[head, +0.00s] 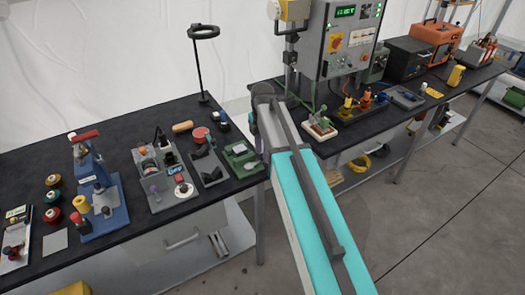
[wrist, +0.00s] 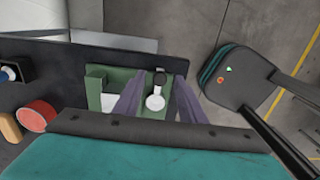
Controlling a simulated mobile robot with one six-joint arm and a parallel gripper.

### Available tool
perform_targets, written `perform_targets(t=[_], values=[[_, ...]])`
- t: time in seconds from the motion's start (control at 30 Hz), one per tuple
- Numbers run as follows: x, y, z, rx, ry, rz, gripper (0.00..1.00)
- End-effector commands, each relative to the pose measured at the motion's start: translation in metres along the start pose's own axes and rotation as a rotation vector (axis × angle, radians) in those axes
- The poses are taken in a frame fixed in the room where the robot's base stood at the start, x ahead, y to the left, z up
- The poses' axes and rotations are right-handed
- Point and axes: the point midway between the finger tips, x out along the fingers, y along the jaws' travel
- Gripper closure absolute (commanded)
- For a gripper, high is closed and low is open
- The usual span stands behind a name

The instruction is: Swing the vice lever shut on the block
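The green vice (head: 240,158) sits at the right front corner of the left black table. In the wrist view the vice (wrist: 95,88) shows below my gripper, with a lever (wrist: 156,99) that has a pale round end and a dark tip. A pale piece, perhaps the block, shows partly beside the left finger; I cannot tell whether the lever touches it. My gripper (wrist: 159,77) is open, its two purple-grey fingers on either side of the lever, with gaps visible. In the head view my arm hides most of the gripper, beside the vice's right side.
A red round part (wrist: 37,115) lies left in the wrist view. The table's edge is close by the vice, with open floor beyond. A second table (head: 420,100) with equipment stands to the right.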

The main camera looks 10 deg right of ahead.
Motion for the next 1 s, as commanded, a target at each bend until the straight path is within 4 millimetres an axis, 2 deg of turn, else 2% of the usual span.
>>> perform_targets(t=[0.13, 0.37, 0.77, 1.0], values=[[0.000, 0.000, 0.000, 0.000, 0.000, 0.000, 0.63], [0.000, 0.000, 0.001, 0.001, 0.000, 0.000, 1.00], [0.000, -0.002, 0.004, 0.014, 0.000, -0.001, 1.00], [0.000, -0.009, 0.017, 0.074, -0.001, -0.002, 1.00]])
